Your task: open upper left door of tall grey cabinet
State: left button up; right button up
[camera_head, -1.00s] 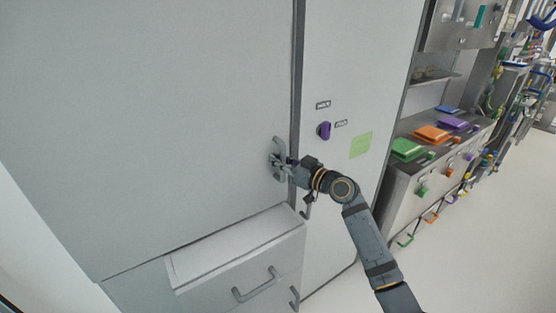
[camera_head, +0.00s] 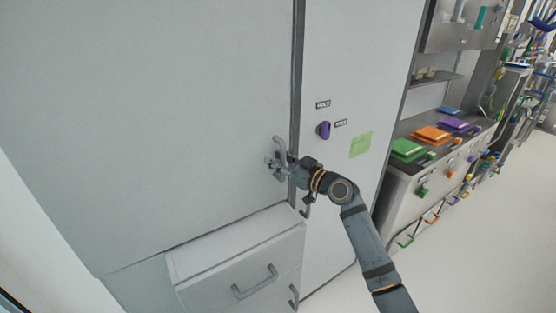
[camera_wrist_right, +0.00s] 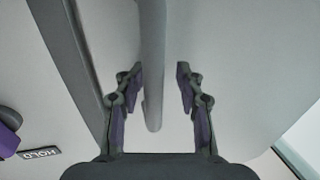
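The upper left door (camera_head: 160,110) of the tall grey cabinet is a large grey panel that looks closed. Its vertical bar handle (camera_head: 278,144) is near its right edge. My right gripper (camera_head: 276,163) is open at the lower part of this handle. In the right wrist view, the handle (camera_wrist_right: 152,60) runs between the two open fingers of my right gripper (camera_wrist_right: 158,76), nearer the left finger. Neither finger visibly grips it. My left gripper is not in view.
A grey drawer (camera_head: 245,262) with a bar handle juts out below the door. A neighbouring cabinet panel (camera_head: 345,60) carries a purple knob (camera_head: 324,130) and a green note (camera_head: 361,145). A counter with coloured boxes stands right. The floor (camera_head: 480,250) at lower right is clear.

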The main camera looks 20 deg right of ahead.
jog(key=shift+s+d+f, duration=0.1)
jog(key=shift+s+d, duration=0.2)
jog(key=shift+s, duration=0.2)
jog(key=b+v, duration=0.1)
jog(key=v, duration=1)
jog(key=shift+a+b, duration=0.3)
jog(key=shift+b, duration=0.05)
jog(key=shift+s, duration=0.1)
notch_tip(320, 180, up, 10)
dwell(0.7)
